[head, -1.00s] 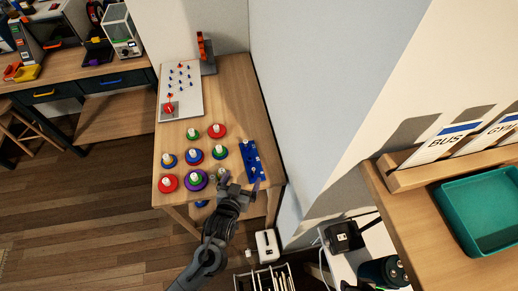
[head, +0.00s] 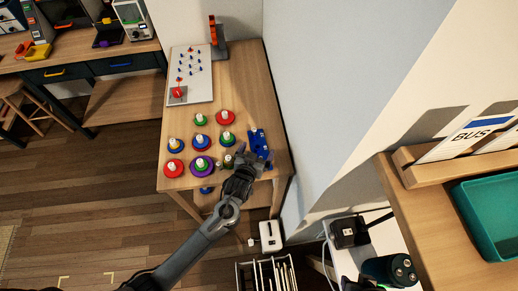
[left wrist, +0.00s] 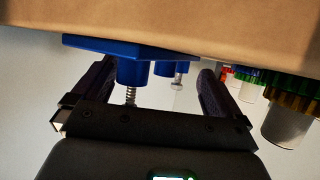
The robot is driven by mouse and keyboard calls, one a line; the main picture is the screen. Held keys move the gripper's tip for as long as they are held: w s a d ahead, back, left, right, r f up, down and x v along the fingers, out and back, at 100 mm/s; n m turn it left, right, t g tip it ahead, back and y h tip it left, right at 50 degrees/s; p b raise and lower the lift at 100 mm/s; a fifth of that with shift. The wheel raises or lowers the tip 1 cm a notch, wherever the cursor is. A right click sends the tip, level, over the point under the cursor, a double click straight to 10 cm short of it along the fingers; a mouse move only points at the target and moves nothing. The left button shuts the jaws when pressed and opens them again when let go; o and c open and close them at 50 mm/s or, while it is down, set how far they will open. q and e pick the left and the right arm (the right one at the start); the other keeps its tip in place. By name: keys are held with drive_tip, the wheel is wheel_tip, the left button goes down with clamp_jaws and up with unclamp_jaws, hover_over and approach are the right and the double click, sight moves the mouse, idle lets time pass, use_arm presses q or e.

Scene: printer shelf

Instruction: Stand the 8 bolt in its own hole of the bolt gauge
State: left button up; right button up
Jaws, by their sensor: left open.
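The blue bolt gauge (head: 259,139) lies on the right side of the wooden table, partly hidden by my left gripper (head: 252,160). The left wrist view shows the scene upside down, with the gauge (left wrist: 150,52) and its raised blue posts. One threaded bolt (left wrist: 130,97) stands in a post, between the fingers and nearer the left one. A second bolt (left wrist: 179,80) shows farther back, near the right finger. I cannot read which is the 8 bolt. My left gripper (left wrist: 155,75) is open, its fingers apart on either side of both bolts. My right gripper is not in view.
Several colored ring stacks, including a purple-based one (head: 202,168), stand left of the gauge. A white pegboard (head: 190,75) lies at the back left. A pale wall (head: 310,90) rises close on the right.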

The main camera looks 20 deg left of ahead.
use_arm(q)
drive_tip(key=shift+w+f, duration=0.25)
drive_tip(key=shift+w, duration=0.25)
drive_tip(key=shift+f, duration=0.2)
clamp_jaws()
